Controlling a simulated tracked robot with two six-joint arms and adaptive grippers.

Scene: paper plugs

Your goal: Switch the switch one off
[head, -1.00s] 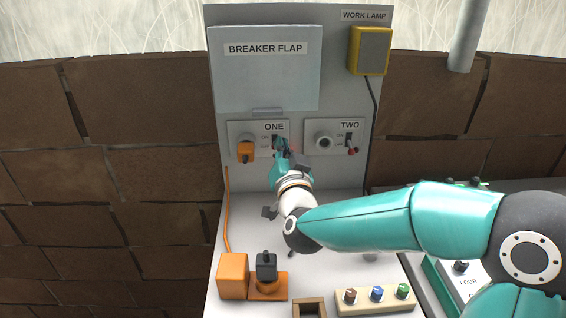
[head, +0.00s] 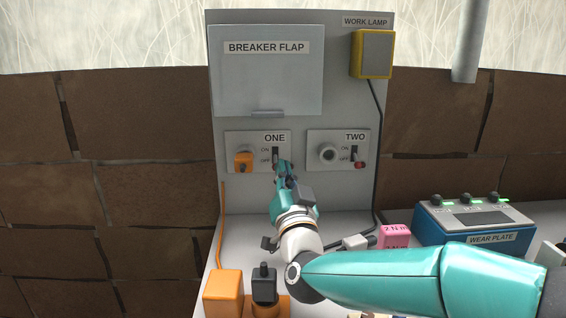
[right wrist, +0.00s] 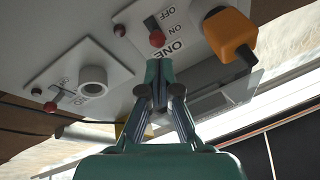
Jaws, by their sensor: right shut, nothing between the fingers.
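Switch one (head: 275,154) is a dark lever with ON and OFF marks on the panel labelled ONE (head: 236,138). In the right wrist view, its red-tipped lever (right wrist: 157,39) shows just beyond my fingers; I cannot be sure which way it is set. My right gripper (head: 282,168) is shut and empty, just below the switch and in front of the panel. It also shows in the right wrist view (right wrist: 156,66), with its fingertips together close to the lever. I cannot tell whether they touch. My left gripper is out of view.
An orange plug (head: 243,161) sits in the socket left of switch one. Panel TWO (head: 316,138) is to the right, the breaker flap (head: 266,80) above. An orange block (head: 223,292), a pink block (head: 395,236) and a blue wear plate box (head: 430,222) stand below.

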